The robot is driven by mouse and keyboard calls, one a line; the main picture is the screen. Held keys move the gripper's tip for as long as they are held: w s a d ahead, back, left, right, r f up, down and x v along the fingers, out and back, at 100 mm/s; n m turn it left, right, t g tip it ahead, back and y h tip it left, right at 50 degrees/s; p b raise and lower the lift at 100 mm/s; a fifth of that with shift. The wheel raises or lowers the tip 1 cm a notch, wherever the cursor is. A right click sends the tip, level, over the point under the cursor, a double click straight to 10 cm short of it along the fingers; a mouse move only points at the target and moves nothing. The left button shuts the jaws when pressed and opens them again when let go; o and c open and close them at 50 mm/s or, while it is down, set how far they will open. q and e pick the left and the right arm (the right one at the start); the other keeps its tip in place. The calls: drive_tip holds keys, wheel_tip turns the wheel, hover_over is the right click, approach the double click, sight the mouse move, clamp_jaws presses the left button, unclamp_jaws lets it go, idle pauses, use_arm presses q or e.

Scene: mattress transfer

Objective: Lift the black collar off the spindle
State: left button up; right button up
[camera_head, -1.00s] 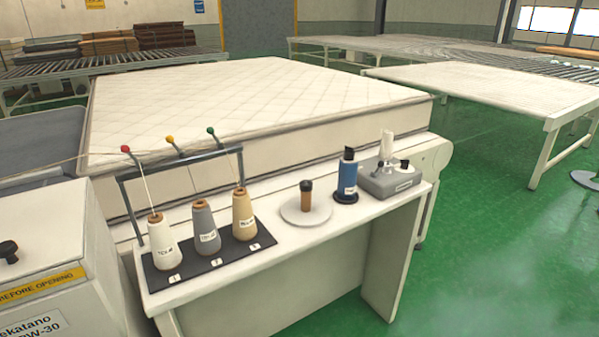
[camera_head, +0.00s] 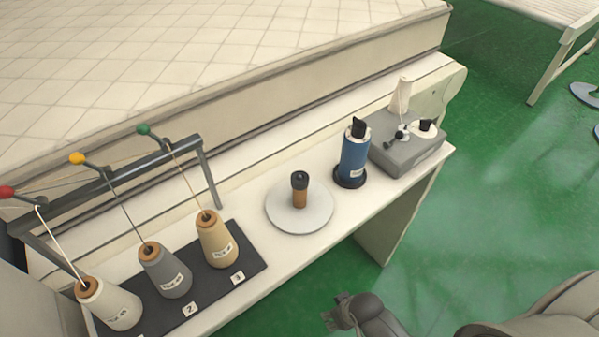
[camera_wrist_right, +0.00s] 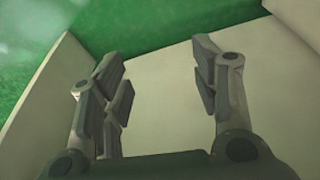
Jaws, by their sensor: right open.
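A short brown spindle (camera_head: 300,197) stands upright on a round white plate (camera_head: 285,221) on the narrow white bench. A black collar (camera_head: 299,179) sits around its top. My right gripper (camera_head: 338,318) is at the bottom of the head view, over the floor in front of the bench, well apart from the collar and lower in the picture. In the right wrist view the gripper (camera_wrist_right: 160,78) is open, its fingers wide apart with nothing between them. That view shows pale panels and green floor, not the collar. My left gripper is not in view.
A blue spool (camera_head: 354,158) with a black top and a grey device (camera_head: 408,150) stand right of the plate. Several thread cones, including a tan one (camera_head: 216,240), stand on a black mat (camera_head: 247,262) at left under a metal rail (camera_head: 208,175). A mattress (camera_head: 200,60) lies behind.

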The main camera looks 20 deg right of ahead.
drive_tip(key=w+a+r+n+t+y+p, duration=0.1)
drive_tip(key=w+a+r+p, duration=0.1)
drive_tip(key=r, duration=1.1)
drive_tip(key=w+a+r+p, duration=0.1)
drive_tip(key=r+p, duration=0.1)
drive_tip(key=r, duration=1.1)
wheel_tip(320, 180, up, 20)
drive_tip(key=n+y, duration=0.2)
drive_tip(key=n, duration=0.3)
hover_over(301, 176)
drive_tip(key=s+d, duration=0.3)
drive_tip(key=shift+g+h, duration=0.3)
drive_tip(key=shift+g, duration=0.1)
drive_tip(key=p+x, duration=0.2)
drive_tip(key=x, duration=0.7)
drive_tip(key=shift+a+f, duration=0.15)
drive_tip(key=shift+w+a+f, duration=0.15)
drive_tip(key=shift+f, duration=0.4)
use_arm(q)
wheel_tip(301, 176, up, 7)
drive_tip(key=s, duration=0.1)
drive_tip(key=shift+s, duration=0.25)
use_arm(e)
drive_tip(key=c, duration=1)
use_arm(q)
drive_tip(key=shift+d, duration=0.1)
use_arm(e)
drive_tip(key=shift+r, duration=0.1)
drive_tip(key=shift+c, duration=0.2)
